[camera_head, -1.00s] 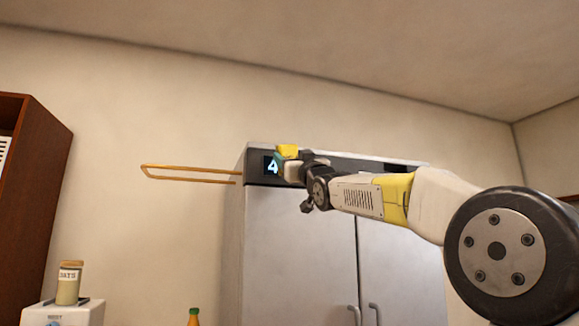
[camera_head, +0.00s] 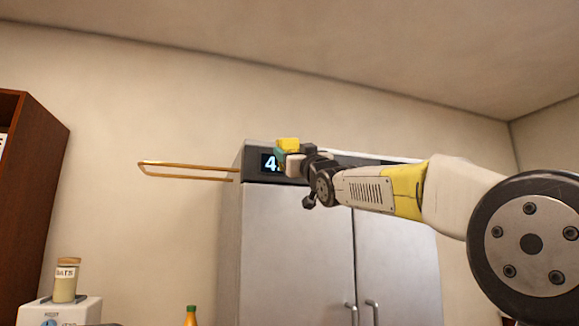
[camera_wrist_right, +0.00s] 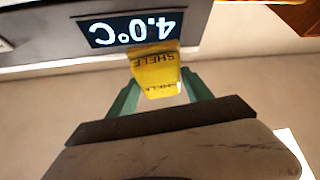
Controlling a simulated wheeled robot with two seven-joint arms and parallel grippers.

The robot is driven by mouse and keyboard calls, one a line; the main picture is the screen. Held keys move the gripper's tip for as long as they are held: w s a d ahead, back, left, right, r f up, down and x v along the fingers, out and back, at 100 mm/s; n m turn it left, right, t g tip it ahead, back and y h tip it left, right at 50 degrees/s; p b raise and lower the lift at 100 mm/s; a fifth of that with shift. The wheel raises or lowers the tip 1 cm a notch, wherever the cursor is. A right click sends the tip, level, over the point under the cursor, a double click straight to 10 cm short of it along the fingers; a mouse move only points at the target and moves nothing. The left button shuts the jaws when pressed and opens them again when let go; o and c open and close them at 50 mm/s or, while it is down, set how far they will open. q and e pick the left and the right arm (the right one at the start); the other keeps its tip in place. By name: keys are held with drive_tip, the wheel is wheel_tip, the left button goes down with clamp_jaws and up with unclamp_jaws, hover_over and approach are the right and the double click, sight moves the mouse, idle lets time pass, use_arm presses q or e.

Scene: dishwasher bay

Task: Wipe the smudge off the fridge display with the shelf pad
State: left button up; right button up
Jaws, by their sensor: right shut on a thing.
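The fridge display (camera_head: 269,162) is a dark screen with light digits on the fridge's top band. The right wrist view shows it upside down, reading 4.0°C (camera_wrist_right: 135,28). My right gripper (camera_head: 283,153) is shut on the yellow shelf pad (camera_head: 288,144), which is lettered SHELF in the right wrist view (camera_wrist_right: 155,75). The pad overlaps the display's edge in that view; I cannot tell whether they touch. In the head view, pad and gripper hide the display's right part. I cannot make out a smudge. My left gripper is not in view.
The grey two-door fridge (camera_head: 295,245) stands against the wall. An orange-brown rail (camera_head: 185,164) sticks out left of its top. An oats jar (camera_head: 66,281) stands on a white appliance (camera_head: 60,312) at lower left, near a brown cabinet (camera_head: 30,200).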

drive_tip(key=shift+w, duration=0.1)
drive_tip(key=w+a, duration=0.2)
drive_tip(key=w, duration=0.4)
drive_tip(key=shift+w, duration=0.2)
drive_tip(key=shift+w+a+f, duration=0.1)
drive_tip(key=shift+w+a, duration=0.1)
drive_tip(key=shift+w, duration=0.3)
drive_tip(key=shift+w+a, duration=0.2)
drive_tip(key=shift+w, duration=0.3)
idle(0.7)
drive_tip(key=d, duration=0.2)
drive_tip(key=w+d, duration=0.1)
drive_tip(key=shift+w+d, duration=0.1)
drive_tip(key=shift+d, duration=0.3)
drive_tip(key=shift+s+a+f, duration=0.1)
drive_tip(key=shift+s+a, duration=0.1)
drive_tip(key=shift+a, duration=0.8)
drive_tip(key=shift+s+a, duration=0.2)
drive_tip(key=shift+a, duration=0.75)
